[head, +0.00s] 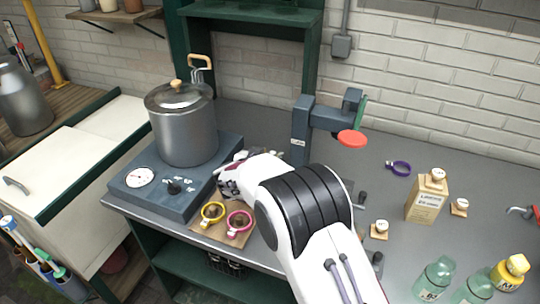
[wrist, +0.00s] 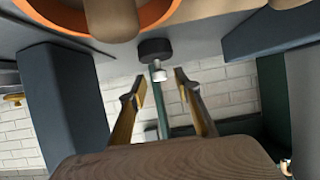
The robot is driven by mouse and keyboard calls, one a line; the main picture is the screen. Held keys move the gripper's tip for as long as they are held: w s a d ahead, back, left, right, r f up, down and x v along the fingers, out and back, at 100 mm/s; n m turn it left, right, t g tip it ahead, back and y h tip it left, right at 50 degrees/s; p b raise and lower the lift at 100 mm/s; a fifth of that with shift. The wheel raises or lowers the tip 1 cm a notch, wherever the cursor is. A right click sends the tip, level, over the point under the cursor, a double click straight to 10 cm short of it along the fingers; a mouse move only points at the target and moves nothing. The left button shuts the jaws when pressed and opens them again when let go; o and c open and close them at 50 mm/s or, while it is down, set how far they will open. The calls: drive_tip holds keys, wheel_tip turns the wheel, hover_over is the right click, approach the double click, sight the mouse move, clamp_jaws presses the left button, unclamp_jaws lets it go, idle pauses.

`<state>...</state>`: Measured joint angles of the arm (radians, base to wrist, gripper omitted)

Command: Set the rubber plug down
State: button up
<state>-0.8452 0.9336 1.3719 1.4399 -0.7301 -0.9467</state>
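My gripper (wrist: 158,88) shows in the wrist view with its two fingers well apart and nothing visibly clamped between them. Just beyond the fingertips is a short black cylinder (wrist: 156,48) with a silver stud. It may be the rubber plug, but I cannot tell for sure. No gap or contact between it and the fingers can be judged exactly. In the head view my gripper (head: 228,184) is beside the grey burner unit, mostly hidden by my white and black arm, and its fingertips cannot be made out.
A steel pot (head: 183,130) stands on the burner unit (head: 150,200). Yellow (head: 212,205) and pink (head: 239,214) rings lie on a small board. A stand with a red disc (head: 352,139) rises behind my arm. A carton (head: 425,203) and bottles (head: 436,277) are at right.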

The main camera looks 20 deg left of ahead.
drive_tip(key=shift+r, duration=0.15)
drive_tip(key=shift+s+r, duration=0.1)
drive_tip(key=shift+v, duration=5.85)
